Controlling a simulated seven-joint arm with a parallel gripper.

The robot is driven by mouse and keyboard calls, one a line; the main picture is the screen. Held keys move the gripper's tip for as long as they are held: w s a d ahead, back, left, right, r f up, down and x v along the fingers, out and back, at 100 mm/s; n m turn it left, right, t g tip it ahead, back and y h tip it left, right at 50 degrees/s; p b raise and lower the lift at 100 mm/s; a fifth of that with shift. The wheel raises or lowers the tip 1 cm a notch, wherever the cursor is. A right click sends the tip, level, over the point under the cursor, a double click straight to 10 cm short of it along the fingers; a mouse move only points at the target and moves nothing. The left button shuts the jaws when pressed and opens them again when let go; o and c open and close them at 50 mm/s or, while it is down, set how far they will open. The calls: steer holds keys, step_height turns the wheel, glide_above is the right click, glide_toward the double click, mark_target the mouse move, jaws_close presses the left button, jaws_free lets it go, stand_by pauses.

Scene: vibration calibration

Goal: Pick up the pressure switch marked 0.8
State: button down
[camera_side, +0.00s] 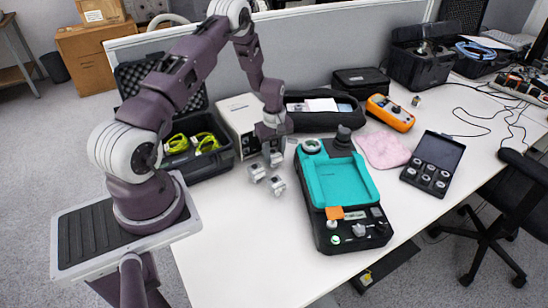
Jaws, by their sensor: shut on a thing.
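Small silver-grey switches are grouped on the white table in the side view, left of the teal-topped device. One switch (257,173) sits left of the others, and another switch (278,187) sits nearest the camera. My gripper (273,150) points down just behind these two, shut on a third switch (274,159). Its fingers partly cover that switch, and I cannot tell whether it touches the table. The markings are too small to read, so I cannot tell which switch is marked 0.8.
The teal-topped device (340,181) stands close on the right. An open black case (199,141) with yellow-green items and a white box (240,117) stand left. A pink cloth (383,149), an orange meter (390,112) and a weight case (434,161) lie right. The front-left table is clear.

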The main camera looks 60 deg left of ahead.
mark_target(274, 153)
steer(key=shift+r, duration=0.1)
step_height(274, 153, up, 22)
stand_by(0.7)
